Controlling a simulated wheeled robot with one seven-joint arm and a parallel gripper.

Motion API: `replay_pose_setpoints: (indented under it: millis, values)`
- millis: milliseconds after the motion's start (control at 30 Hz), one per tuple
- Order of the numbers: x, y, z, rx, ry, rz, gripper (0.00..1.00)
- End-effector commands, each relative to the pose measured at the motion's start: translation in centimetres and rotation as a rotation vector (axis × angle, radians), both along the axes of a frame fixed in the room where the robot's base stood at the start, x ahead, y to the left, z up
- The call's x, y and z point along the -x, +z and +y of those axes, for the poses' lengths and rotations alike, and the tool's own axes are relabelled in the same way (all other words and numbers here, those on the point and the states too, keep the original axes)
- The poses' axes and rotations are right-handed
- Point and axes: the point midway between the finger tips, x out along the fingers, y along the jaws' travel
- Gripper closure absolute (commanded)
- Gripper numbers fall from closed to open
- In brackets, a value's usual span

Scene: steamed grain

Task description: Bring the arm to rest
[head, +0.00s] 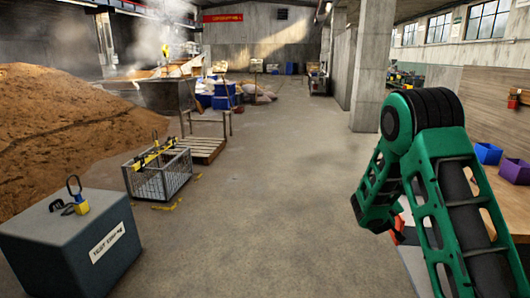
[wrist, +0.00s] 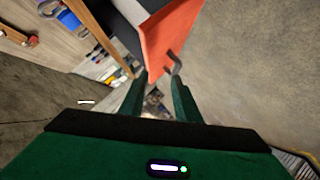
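My green arm (head: 425,160) is raised and folded at the right of the head view. My gripper (wrist: 159,84) shows in the wrist view with its two green fingers apart and nothing visible between them. An orange-red panel (wrist: 168,38) with a dark hook shows just past the fingertips; I cannot tell how far it is from them. The gripper itself cannot be made out in the head view, where the arm covers much of that side.
A grey block (head: 70,240) with a padlock-like item on top stands front left, beside a wire basket (head: 160,178). A brown grain heap (head: 75,125) is behind. Blue (head: 488,153) and purple (head: 515,171) bins sit at the right. The middle floor is clear.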

Motion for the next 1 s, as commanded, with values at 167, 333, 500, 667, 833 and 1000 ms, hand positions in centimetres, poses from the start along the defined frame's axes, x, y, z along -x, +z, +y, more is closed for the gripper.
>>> replay_pose_setpoints:
  millis: [167, 333, 500, 667, 833, 1000]
  values:
    - [3.6, 3.4, 1.1, -0.158, -0.065, 0.041, 0.71]
    - [7.6, 5.9, 2.9, -0.299, -0.104, 0.094, 0.71]
    - [12.2, 8.1, 5.3, -0.427, -0.122, 0.158, 0.71]
    - [16.9, 9.9, 8.0, -0.534, -0.121, 0.228, 0.71]
    - [22.5, 11.7, 11.1, -0.629, -0.105, 0.31, 0.71]
    - [28.4, 13.0, 14.1, -0.699, -0.078, 0.397, 0.71]
